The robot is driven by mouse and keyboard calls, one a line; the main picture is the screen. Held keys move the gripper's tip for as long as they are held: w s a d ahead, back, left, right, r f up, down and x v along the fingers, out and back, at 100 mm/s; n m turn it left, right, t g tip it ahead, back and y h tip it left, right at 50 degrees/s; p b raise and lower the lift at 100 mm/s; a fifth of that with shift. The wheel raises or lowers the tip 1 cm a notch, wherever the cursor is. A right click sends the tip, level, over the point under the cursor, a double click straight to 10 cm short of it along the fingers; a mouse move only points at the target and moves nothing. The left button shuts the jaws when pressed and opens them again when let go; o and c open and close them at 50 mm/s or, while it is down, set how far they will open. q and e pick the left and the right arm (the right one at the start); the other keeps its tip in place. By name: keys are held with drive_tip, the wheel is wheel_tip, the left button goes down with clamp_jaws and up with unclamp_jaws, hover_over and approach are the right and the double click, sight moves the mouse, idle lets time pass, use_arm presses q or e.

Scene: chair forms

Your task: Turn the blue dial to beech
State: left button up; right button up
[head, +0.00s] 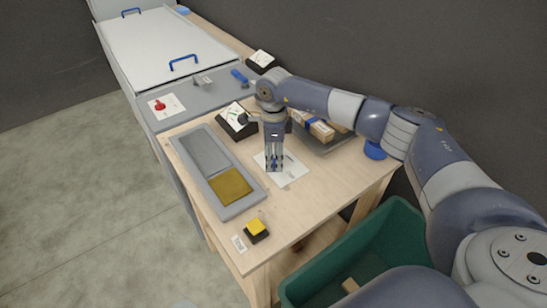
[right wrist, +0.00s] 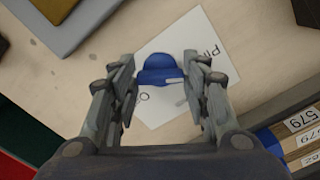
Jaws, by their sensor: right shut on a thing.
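The blue dial (right wrist: 157,72) sits on a white card (right wrist: 190,55) on the wooden table, and it has a short pale mark on its lower right side. The card has printed letters: "PI" shows at its right edge and an "O" near the lower left, the rest being cut off or hidden. My right gripper (head: 274,166) points down over the card in the head view and hides most of the dial. In the right wrist view my right gripper (right wrist: 161,74) has its fingers on both sides of the dial, shut on it. My left gripper is not in view.
A grey tray (head: 205,192) with a grey and an ochre panel lies left of the card. A yellow button (head: 256,228) is near the front edge. A black meter (head: 237,120) and a rack of labelled wooden blocks (head: 313,130) stand close behind. A green crate (head: 385,240) is below right.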

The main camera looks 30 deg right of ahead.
sight(274, 158)
drive_tip(key=m+b, duration=0.1)
drive_tip(key=m, duration=0.3)
drive_tip(key=shift+m, duration=0.3)
drive_tip(key=m, duration=0.3)
drive_tip(key=shift+m, duration=0.3)
drive_tip(key=shift+d+m+b, duration=0.1)
drive_tip(key=shift+m+b, duration=0.2)
drive_tip(key=shift+m, duration=1.2)
drive_tip(key=o, duration=1.1)
drive_tip(key=shift+w, duration=0.1)
drive_tip(key=shift+c, duration=0.2)
wheel_tip(274, 158, up, 12)
